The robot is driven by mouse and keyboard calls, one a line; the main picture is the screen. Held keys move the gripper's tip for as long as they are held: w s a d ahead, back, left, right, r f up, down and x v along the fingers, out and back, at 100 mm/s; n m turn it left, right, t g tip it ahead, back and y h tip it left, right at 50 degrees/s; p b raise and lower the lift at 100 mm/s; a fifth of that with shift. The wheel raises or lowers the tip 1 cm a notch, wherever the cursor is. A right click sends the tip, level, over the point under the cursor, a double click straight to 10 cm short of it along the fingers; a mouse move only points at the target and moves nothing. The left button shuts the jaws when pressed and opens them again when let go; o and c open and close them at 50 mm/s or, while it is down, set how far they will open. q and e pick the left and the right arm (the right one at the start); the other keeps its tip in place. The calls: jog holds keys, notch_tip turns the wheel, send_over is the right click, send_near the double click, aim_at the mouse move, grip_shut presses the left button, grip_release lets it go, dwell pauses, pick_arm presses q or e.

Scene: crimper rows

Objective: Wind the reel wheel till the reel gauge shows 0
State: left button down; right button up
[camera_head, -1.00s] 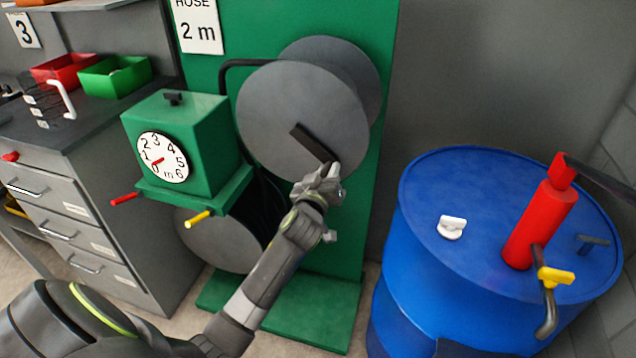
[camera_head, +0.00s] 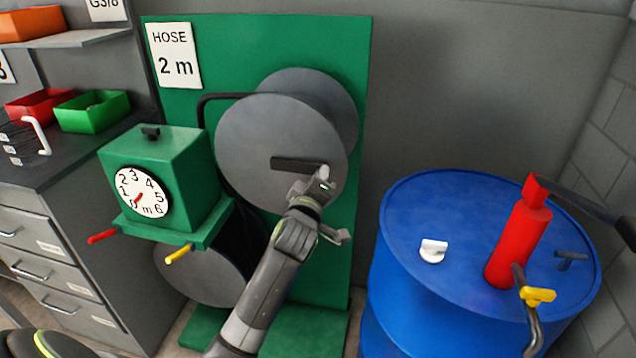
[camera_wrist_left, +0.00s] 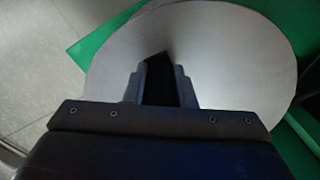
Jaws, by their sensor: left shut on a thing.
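The reel wheel is a large grey disc (camera_head: 265,135) on a green upright panel (camera_head: 225,30). A dark crank bar (camera_head: 290,163) lies nearly level across its face. My left gripper (camera_head: 318,186) is shut at the bar's right end, its fingers hiding the grip. In the left wrist view, a dark piece (camera_wrist_left: 161,80) sits between the fingers in front of the grey disc (camera_wrist_left: 220,60). The reel gauge (camera_head: 143,191) is a white dial on a green box; its short red needle points down-left, close to the 0. My right gripper is not in view.
A sign (camera_head: 173,55) reads HOSE 2 m. Red (camera_head: 102,237) and yellow (camera_head: 179,254) handles stick out below the gauge box. A blue drum (camera_head: 400,270) with a red pump (camera_head: 518,245) stands at right. Grey drawers (camera_head: 60,260) stand at left.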

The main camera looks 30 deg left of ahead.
pick_arm(q)
jog(key=shift+r, duration=0.25)
jog(key=c, duration=1.2)
grip_release()
jog(key=shift+f, duration=0.1)
jog(key=shift+s+d, duration=0.1)
jog(key=shift+s, duration=0.2)
jog(key=b+v, duration=0.2)
jog(key=v, duration=1.4)
jog(key=shift+s+d, duration=0.25)
jog(key=shift+s, duration=0.1)
